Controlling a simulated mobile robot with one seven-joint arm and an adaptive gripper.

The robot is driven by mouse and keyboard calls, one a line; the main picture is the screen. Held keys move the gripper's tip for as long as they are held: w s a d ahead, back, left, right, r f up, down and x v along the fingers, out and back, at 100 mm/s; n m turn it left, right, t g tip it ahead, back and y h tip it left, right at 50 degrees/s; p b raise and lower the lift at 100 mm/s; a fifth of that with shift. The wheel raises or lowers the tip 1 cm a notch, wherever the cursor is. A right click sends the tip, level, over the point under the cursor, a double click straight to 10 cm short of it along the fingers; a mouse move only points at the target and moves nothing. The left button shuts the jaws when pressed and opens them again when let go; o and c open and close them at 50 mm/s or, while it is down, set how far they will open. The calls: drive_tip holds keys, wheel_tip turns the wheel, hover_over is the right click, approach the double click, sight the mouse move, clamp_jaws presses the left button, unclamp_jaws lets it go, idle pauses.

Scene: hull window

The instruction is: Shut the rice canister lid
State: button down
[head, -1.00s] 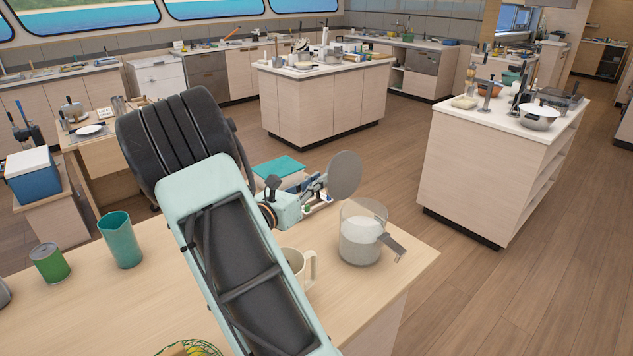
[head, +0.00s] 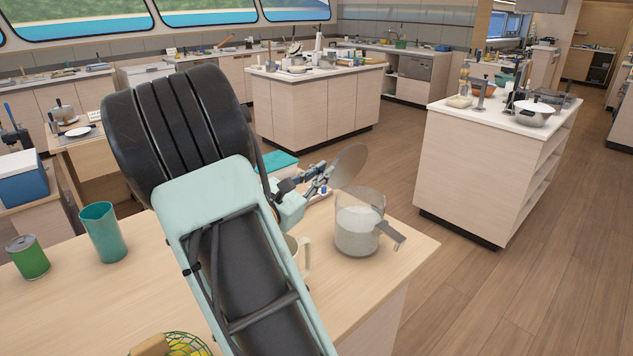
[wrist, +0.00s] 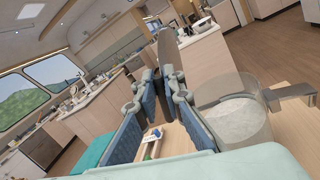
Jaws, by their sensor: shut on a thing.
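The rice canister (head: 356,238) is a clear round jar with white rice, on the wooden counter near its right corner. It also shows in the wrist view (wrist: 232,122), at right, with a grey clasp or handle (wrist: 288,90) sticking out. The round grey lid (head: 350,164) is raised and tilted above the canister's far-left rim. In the wrist view the lid (wrist: 168,50) is nearly edge-on beyond the fingers. My gripper (head: 327,179) is shut on the lid's edge, left of the canister. I cannot tell whether the lid touches the rim.
A light mug (head: 302,255) stands beside the canister, partly behind my arm. A teal cup (head: 103,234), a green can (head: 29,258) and a wire basket of yellow fruit (head: 180,346) are on the same counter. The floor right of the counter is clear.

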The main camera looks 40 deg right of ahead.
drive_tip(key=shift+s+f+m+b, duration=0.15)
drive_tip(key=shift+s+m+b, duration=0.25)
drive_tip(key=shift+m+b, duration=0.25)
drive_tip(key=c, duration=2)
unclamp_jaws()
drive_tip(key=shift+d, duration=0.1)
wheel_tip(320, 180, up, 10)
drive_tip(key=shift+r, duration=0.1)
